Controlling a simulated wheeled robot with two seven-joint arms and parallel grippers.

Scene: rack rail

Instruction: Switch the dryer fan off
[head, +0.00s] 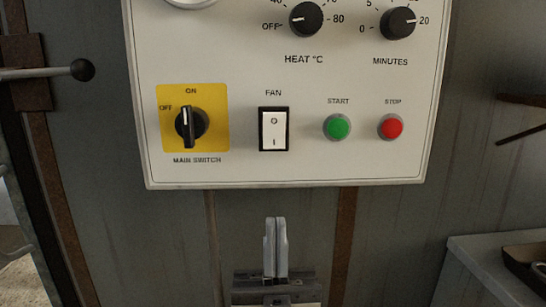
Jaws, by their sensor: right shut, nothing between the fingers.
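The fan switch (274,130) is a white rocker in a black frame under the word FAN, in the lower middle of the white control panel (300,171). Its upper half is marked O and its lower half I. I cannot tell for sure which half is pressed in. My right gripper (275,222) is below the panel, fingers pointing up and closed together with nothing between them. It is apart from the switch, almost straight below it. My left gripper is not in view.
The main switch (190,124) on a yellow plate is left of the fan switch, its pointer near vertical. Green start (337,126) and red stop (391,126) buttons are to the right. Heat (305,19) and minutes (398,23) knobs are above. A black-knobbed lever (82,70) sticks in at left.

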